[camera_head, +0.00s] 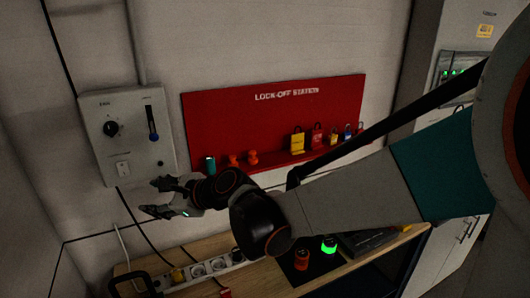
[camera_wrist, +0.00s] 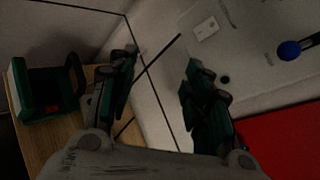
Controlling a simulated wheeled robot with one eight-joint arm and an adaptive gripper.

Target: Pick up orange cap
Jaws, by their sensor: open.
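Two small orange objects, possibly caps, stand on the ledge of the red lock-off board: one on the left (camera_head: 233,160) and one on the right (camera_head: 253,157). Another orange piece (camera_head: 301,259) sits on a dark mat on the bench. I cannot tell which is the orange cap. My gripper (camera_head: 155,197) is open and empty, left of the board and just below the grey switch box. Its spread fingers also show in the wrist view (camera_wrist: 160,62), with no orange cap between them. My arm crosses in front of the board's lower part.
The red board (camera_head: 225,115) also holds a teal cylinder (camera_head: 210,165) and several padlocks (camera_head: 297,140). The grey switch box (camera_head: 92,115) has a blue-handled lever. The wooden bench (camera_head: 205,247) carries a socket strip (camera_head: 198,271) and a green-lit piece (camera_head: 329,245).

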